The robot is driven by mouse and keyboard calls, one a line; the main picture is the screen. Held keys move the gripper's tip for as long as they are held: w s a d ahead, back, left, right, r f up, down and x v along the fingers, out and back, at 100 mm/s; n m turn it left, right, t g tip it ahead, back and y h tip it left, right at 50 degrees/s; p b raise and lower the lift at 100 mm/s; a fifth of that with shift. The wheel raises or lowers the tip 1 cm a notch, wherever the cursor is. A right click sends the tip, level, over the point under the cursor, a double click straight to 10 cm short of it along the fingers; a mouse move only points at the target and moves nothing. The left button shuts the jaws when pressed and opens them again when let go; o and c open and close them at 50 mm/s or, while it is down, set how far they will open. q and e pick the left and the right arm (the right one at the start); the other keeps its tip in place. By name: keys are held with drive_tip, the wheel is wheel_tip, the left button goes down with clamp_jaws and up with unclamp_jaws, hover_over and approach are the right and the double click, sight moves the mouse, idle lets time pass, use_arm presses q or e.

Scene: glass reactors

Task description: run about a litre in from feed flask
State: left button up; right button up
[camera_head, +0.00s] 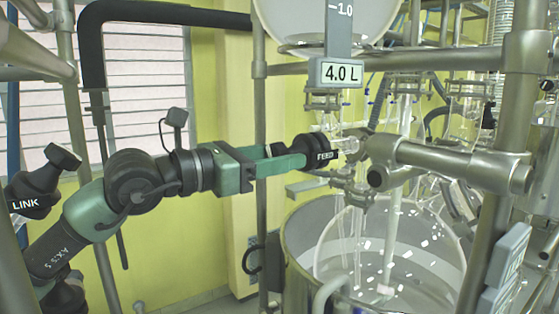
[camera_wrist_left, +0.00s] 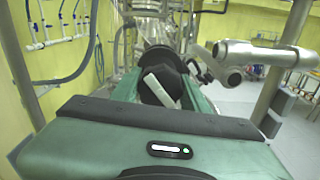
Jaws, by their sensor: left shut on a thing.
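The feed flask (camera_head: 290,18) is the round glass vessel at the top of the head view. Its grey strip carries a 1.0 mark, and a plate (camera_head: 342,72) below reads 4.0 L. The black knob labelled FEED (camera_head: 323,155) sits on the glass line under the flask. My left gripper (camera_head: 305,150) reaches in from the left and is shut on this knob. In the left wrist view the knob (camera_wrist_left: 163,70) with its white label, tilted, lies between the green fingers (camera_wrist_left: 160,92). The liquid level in the flask is hard to make out. My right gripper is not in view.
A large glass vessel (camera_head: 425,250) stands in a steel bath (camera_head: 297,245) below. Metal posts and a clamp bar (camera_head: 450,160) crowd the right side.

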use_arm(q)
drive_tip(key=m+b, duration=0.4)
drive_tip(key=b, duration=0.1)
drive_tip(key=shift+f+m, duration=0.15)
drive_tip(key=shift+m, duration=0.25)
drive_tip(key=shift+m+b, duration=0.95)
drive_tip(key=shift+m, duration=0.25)
drive_tip(key=shift+m+b, duration=0.65)
drive_tip(key=shift+m, duration=0.85)
drive_tip(key=o, duration=1.4)
